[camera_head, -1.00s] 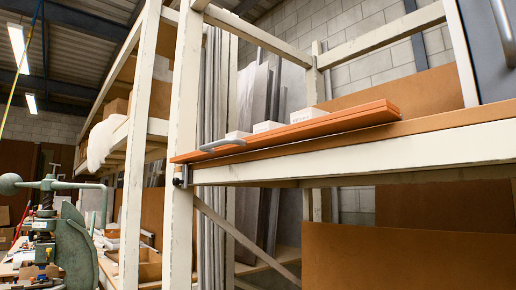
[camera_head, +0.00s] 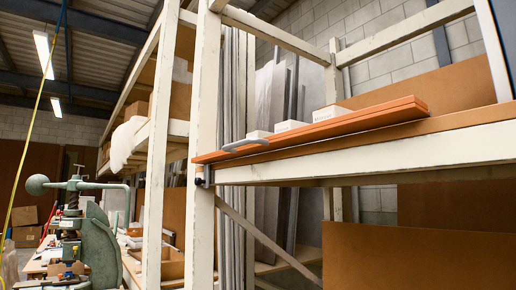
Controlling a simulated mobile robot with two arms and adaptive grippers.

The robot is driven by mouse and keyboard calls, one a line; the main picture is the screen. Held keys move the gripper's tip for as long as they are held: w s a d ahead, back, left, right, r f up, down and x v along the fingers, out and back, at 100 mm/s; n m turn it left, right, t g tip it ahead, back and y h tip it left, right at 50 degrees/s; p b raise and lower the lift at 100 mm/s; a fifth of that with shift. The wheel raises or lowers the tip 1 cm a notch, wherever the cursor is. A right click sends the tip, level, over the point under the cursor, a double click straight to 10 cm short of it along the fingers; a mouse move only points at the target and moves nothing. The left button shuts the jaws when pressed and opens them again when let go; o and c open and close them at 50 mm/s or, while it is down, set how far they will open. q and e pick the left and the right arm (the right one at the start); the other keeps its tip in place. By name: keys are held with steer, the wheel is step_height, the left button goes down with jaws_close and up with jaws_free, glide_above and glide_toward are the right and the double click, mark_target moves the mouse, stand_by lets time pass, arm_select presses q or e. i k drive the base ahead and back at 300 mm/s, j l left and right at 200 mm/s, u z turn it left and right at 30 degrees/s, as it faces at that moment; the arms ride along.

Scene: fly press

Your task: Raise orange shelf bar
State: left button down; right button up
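The orange shelf bar (camera_head: 340,128) lies along the front edge of a white shelf frame, tilted up toward the right in the picture. A grey handle (camera_head: 246,146) is on its left end. A dark bracket (camera_head: 207,174) sits on the white post just under that end. Neither of my grippers shows in the head view.
Small white boxes (camera_head: 332,112) stand behind the bar. The white upright post (camera_head: 203,120) and shelf beam (camera_head: 400,151) are close in front. A green fly press (camera_head: 90,235) stands at the lower left. A brown panel (camera_head: 420,256) fills the lower right.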

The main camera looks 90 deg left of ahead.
mark_target(410, 109)
steer(key=u, duration=1.85)
